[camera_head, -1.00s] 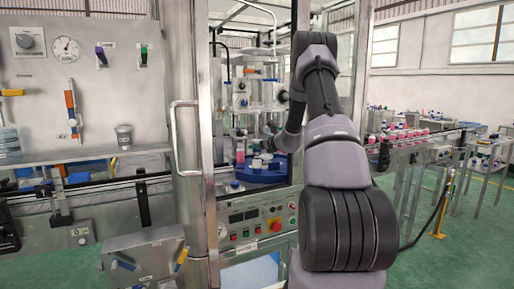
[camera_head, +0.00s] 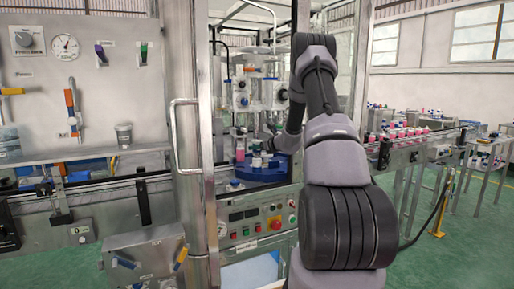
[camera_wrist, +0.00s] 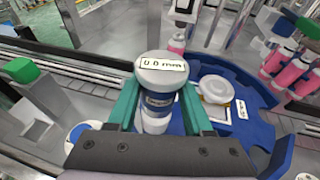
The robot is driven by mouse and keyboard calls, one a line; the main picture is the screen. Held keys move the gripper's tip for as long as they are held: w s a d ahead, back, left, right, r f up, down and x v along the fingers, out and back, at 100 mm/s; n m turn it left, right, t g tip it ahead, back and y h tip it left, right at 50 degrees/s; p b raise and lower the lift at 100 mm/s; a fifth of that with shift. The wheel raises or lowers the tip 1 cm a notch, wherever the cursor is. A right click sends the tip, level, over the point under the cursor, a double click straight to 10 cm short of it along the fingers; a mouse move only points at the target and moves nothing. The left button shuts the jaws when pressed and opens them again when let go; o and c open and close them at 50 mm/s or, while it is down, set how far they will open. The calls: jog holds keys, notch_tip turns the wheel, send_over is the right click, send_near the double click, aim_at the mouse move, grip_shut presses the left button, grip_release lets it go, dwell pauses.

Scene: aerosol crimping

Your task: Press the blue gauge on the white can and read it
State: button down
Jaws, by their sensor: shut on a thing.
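The blue gauge (camera_wrist: 160,90) has a dark blue body and a white cap with a display that reads 0.0 mm. My gripper (camera_wrist: 158,108) is shut on it, with one teal finger on each side. A white piece shows just below the gauge; I cannot tell whether it is the gauge's foot or a can. A white can (camera_wrist: 215,90) with a domed top stands in a slot of the blue star wheel (camera_wrist: 252,128), right of the gauge and apart from it. In the head view, my gripper (camera_head: 259,151) is small, over the star wheel (camera_head: 262,174).
Pink cans (camera_wrist: 277,62) stand at the right in the wrist view. A green-capped block (camera_wrist: 22,70) is at the left beside the conveyor rail. In the head view, a steel door post and handle (camera_head: 187,138) stand left of my arm, and a control panel (camera_head: 258,218) lies below the wheel.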

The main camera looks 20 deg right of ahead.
aim_at(257, 141)
jog(key=shift+f, duration=0.5)
dwell(0.3)
jog(key=shift+r, duration=2.55)
jog(key=s+d, duration=0.4)
jog(key=s, duration=1.2)
jog(key=shift+s, duration=0.25)
jog(key=s+a+f, duration=0.1)
jog(key=a+f, duration=0.1)
jog(key=a, duration=2)
jog(key=shift+n+y, duration=0.3)
